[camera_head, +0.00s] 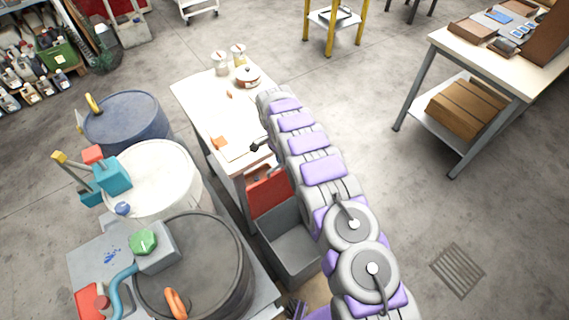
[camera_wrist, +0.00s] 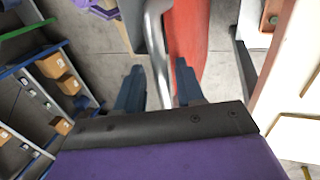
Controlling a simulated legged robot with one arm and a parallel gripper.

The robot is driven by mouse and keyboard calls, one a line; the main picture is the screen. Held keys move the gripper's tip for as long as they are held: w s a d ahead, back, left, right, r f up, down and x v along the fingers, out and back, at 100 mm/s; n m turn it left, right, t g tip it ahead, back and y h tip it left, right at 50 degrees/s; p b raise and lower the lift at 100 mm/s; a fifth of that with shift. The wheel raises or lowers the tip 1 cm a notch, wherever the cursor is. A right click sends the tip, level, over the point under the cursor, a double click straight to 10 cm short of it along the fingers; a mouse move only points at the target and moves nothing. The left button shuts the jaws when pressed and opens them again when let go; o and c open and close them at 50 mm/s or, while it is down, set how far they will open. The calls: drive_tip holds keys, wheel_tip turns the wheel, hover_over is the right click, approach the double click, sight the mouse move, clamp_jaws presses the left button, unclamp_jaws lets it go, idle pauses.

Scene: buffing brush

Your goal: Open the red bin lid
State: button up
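The red lid (camera_head: 268,192) shows in the head view as a red panel beside the workbench, at the back of a grey bin (camera_head: 290,240). The bin's grey inside appears visible in front of the panel, so the lid looks raised; my arm covers part of it. In the wrist view a red panel (camera_wrist: 187,35) runs down the upper middle, with a curved silver bar (camera_wrist: 154,40) beside it. My gripper (camera_wrist: 158,72) has its two dark fingers apart, with the bar between them. Gaps seem to show beside the bar. The fingers are not clear in the head view.
A white-topped workbench (camera_head: 205,98) with jars and a pot stands behind the bin. Several drums, including a blue one (camera_head: 125,118), crowd the left. A second table (camera_head: 480,62) stands at the upper right. The floor between it and my arm is mostly clear.

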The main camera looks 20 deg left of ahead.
drive_tip(key=shift+d+r, duration=0.1)
drive_tip(key=shift+d, duration=0.1)
drive_tip(key=v, duration=0.7)
drive_tip(key=shift+p, duration=0.4)
drive_tip(key=shift+w+r, duration=0.2)
idle(0.4)
